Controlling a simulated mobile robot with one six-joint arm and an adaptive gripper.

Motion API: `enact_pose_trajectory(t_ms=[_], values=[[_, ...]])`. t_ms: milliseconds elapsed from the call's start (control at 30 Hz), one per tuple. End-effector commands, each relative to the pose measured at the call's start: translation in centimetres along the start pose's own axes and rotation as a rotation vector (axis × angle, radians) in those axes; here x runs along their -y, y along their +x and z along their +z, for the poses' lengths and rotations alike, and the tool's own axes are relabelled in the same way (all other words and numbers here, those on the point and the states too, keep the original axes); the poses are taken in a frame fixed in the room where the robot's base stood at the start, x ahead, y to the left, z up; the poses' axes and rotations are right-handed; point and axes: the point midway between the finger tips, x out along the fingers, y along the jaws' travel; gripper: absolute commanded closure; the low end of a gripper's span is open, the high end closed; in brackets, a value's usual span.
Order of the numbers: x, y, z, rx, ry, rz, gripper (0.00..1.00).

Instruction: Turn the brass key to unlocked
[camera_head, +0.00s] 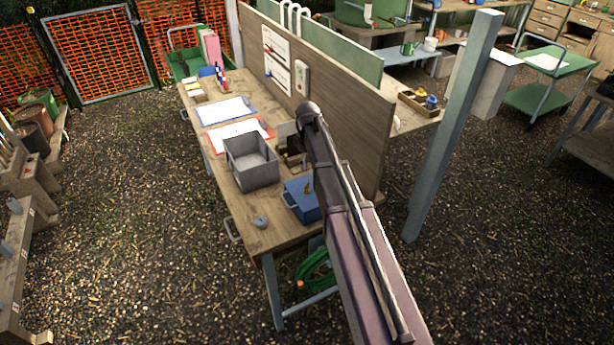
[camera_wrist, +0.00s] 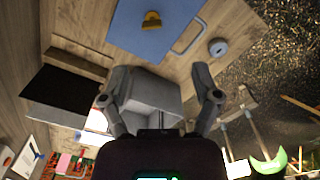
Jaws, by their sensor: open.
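A blue box (camera_head: 302,205) stands on the near part of the wooden workbench, beside my arm, which hides part of it. The brass key (camera_head: 307,188) is on its top. In the wrist view the blue lid (camera_wrist: 175,40) lies at the top, with the brass key (camera_wrist: 151,22) on it and a handle at one side. The key's turn position is too small to read. My gripper (camera_wrist: 160,72) shows open and empty in the wrist view, its fingers wide apart. The key is apart from the fingers, beyond their tips. In the head view my arm mostly hides the gripper.
A grey bin (camera_head: 252,180) stands left of the blue box and appears behind my fingers in the wrist view. A small grey ring (camera_head: 261,222) lies near the front edge. A wooden panel (camera_head: 350,125) rises along the bench's right side. Papers (camera_head: 225,111) lie farther back.

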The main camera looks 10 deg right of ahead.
Motion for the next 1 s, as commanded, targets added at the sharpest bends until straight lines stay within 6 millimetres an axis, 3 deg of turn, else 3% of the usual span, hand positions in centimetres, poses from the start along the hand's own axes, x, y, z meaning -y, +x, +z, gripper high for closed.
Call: enact_pose_trajectory(t_ms=[133, 567, 1000], values=[[-1.3, -1.2, -0.9, 0.000, -0.047, 0.000, 0.20], [-1.4, -1.1, -0.9, 0.000, -0.059, 0.000, 0.20], [-1.4, 0.6, -0.9, 0.000, -0.058, 0.000, 0.20]])
